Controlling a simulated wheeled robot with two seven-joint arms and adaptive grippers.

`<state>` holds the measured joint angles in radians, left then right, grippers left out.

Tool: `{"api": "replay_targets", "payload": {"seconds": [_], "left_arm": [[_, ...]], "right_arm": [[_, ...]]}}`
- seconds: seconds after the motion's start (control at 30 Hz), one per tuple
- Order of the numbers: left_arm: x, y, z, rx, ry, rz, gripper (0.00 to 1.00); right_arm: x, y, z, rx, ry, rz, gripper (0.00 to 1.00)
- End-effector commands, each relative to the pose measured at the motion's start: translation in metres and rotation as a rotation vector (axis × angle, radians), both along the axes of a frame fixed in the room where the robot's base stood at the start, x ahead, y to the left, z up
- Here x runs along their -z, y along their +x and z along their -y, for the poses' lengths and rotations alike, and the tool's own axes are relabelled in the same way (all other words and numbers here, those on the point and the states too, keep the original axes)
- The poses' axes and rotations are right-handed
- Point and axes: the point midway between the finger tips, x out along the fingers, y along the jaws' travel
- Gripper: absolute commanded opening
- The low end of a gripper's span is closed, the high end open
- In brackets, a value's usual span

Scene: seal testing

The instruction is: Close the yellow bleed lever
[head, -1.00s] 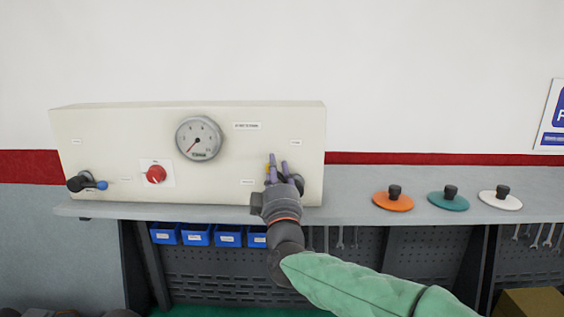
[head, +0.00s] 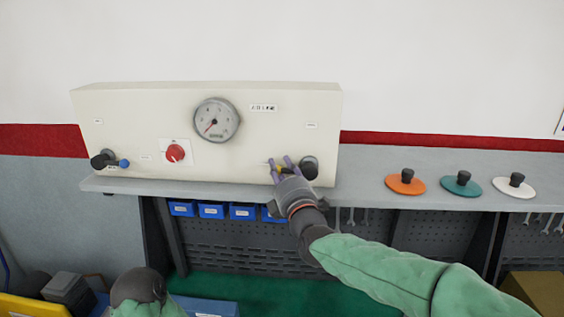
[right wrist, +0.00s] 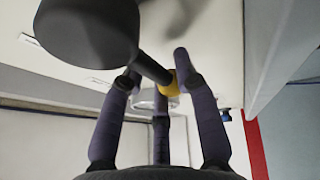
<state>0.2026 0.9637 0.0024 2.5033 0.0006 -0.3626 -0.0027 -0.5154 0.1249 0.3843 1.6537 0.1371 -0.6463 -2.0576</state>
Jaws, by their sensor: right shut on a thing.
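The yellow bleed lever is at the right end of the cream panel (head: 135,125). In the right wrist view its black hub (right wrist: 85,30) and dark stem (right wrist: 152,68) lead to a yellow tip (right wrist: 174,86). In the head view the hub (head: 309,166) shows right of my fingers, and the lever points left from it, roughly level. My right gripper (head: 281,166) is shut on the yellow tip, its purple fingers around it; it also shows in the right wrist view (right wrist: 162,88).
The panel also carries a gauge (head: 216,120), a red knob (head: 175,153) and a blue-tipped lever (head: 123,163). It stands on a grey shelf (head: 360,178). Orange (head: 405,184), teal (head: 461,184) and white (head: 514,187) discs lie to the right. Blue bins (head: 211,211) hang below.

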Motion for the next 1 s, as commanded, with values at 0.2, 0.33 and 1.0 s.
{"api": "replay_targets", "payload": {"seconds": [0.2, 0.33, 1.0], "left_arm": [[-0.0027, -0.0001, 0.0000, 0.000, 0.000, 0.000, 0.40], [-0.0028, -0.0001, 0.0000, 0.000, 0.000, 0.000, 0.40], [-0.0027, 0.0001, 0.0000, 0.000, 0.000, 0.000, 0.40]], "right_arm": [[0.0068, 0.0004, -0.0004, -0.001, -0.041, -0.007, 0.00], [0.0082, 0.0003, -0.0007, -0.001, -0.048, -0.009, 0.00], [0.0056, -0.0005, 0.0000, -0.001, -0.044, -0.005, 0.46]]}}
